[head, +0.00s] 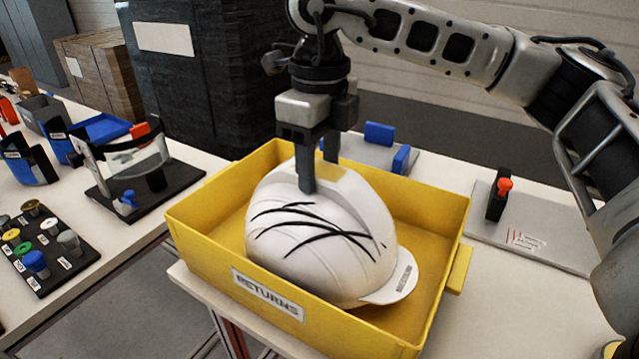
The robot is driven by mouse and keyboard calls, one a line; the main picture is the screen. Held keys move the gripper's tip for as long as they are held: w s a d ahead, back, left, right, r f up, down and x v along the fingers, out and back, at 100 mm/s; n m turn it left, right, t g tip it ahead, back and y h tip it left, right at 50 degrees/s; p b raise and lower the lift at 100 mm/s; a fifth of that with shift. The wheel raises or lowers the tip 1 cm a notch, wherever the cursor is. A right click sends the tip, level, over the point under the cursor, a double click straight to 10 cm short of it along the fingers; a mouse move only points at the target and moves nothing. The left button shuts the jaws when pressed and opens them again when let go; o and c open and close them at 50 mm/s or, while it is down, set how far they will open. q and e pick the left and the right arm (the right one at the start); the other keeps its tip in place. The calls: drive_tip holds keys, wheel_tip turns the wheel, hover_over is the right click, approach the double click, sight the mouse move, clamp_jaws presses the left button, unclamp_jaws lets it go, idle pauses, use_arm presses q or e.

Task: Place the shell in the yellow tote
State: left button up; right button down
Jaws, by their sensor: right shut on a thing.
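The white helmet shell (325,250) with black scratch-like lines sits inside the yellow tote (190,233), its brim toward the lower right. The tote bears a RETURNS label on its front wall. My right gripper (318,182) points down from above and is shut on the upper part of the shell, one finger in front and one behind. The underside of the shell is hidden, so I cannot tell whether it rests on the tote floor. My left gripper is not in the head view.
A grey plate with a red-knobbed clamp (498,195) lies right of the tote. Blue blocks (379,134) stand behind it. On the left table are a visor stand (140,165), a board of coloured knobs (40,250) and bins. A dark wrapped stack (205,80) stands behind.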

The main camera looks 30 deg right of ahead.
drive_tip(key=shift+f, duration=2)
drive_tip(key=c, duration=0.7)
unclamp_jaws()
wheel_tip(320, 180, up, 12)
drive_tip(key=shift+r, duration=0.1)
